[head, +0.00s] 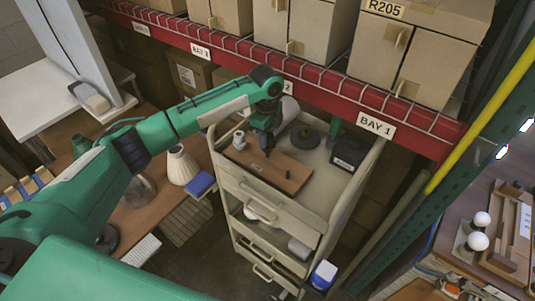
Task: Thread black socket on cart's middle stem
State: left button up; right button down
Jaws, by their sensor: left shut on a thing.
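The cart (333,184) stands in the middle of the head view, with a brown board (250,163) on its top. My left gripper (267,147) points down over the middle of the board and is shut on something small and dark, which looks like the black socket. The fingers largely hide it and the middle stem, so I cannot tell whether socket and stem touch. A short dark stem (288,175) stands at the right of the board, apart from the gripper. A white fitting (239,140) is at its left end. My right gripper is out of view.
On the cart top, a dark round base (305,138) is behind the board and a black box (348,154) is at the right. A red shelf beam (330,90) with cardboard boxes runs behind. A lampshade (182,165) and a blue item (200,184) are on the left table.

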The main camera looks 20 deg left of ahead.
pick_arm(q)
jog(key=shift+f, duration=0.6)
jog(key=shift+f+p, duration=0.3)
jog(key=shift+p, duration=0.1)
dwell(1.1)
jog(key=o, duration=0.3)
jog(key=c, duration=0.4)
